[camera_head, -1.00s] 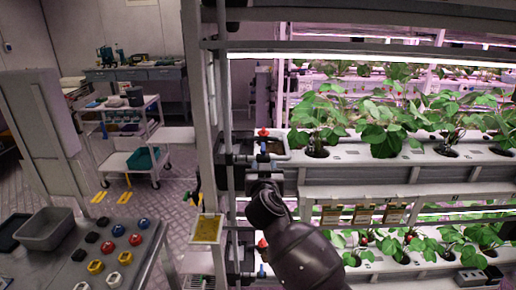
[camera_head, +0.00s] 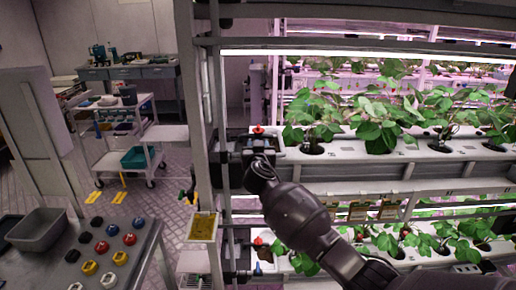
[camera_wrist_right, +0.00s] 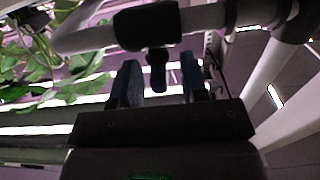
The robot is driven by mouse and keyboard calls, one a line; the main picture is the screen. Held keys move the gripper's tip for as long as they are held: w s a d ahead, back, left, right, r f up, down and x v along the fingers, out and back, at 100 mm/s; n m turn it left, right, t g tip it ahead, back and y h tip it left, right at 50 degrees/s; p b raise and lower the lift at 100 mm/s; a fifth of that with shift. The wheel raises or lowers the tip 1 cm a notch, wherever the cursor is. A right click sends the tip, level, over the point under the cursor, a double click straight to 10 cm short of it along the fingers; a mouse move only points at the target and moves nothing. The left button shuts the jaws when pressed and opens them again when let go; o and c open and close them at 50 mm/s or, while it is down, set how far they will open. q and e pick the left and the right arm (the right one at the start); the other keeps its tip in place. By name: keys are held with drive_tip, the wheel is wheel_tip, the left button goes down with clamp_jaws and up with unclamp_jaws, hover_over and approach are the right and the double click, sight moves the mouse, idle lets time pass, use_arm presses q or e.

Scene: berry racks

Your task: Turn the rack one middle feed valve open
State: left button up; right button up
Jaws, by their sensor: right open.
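The middle feed valve (camera_head: 258,130) on the rack post shows its small red handle, just above my right gripper (camera_head: 250,152) in the head view. My dark wrist hides much of the pipework there. In the right wrist view my gripper (camera_wrist_right: 160,85) is open, with its two blue-grey fingers apart. A dark fitting (camera_wrist_right: 147,27) sits on a grey pipe at the top of that view. Its short dark stem (camera_wrist_right: 158,72) hangs between the fingers, with gaps on both sides. I cannot tell whether the valve is open. My left gripper is not in view.
A lower red-handled valve (camera_head: 258,241) sits beneath on the same post. Planted white troughs (camera_head: 350,153) run to the right. A table with colored knobs and a grey bin (camera_head: 38,230) stands at lower left.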

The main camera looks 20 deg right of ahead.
clamp_jaws()
idle(0.3)
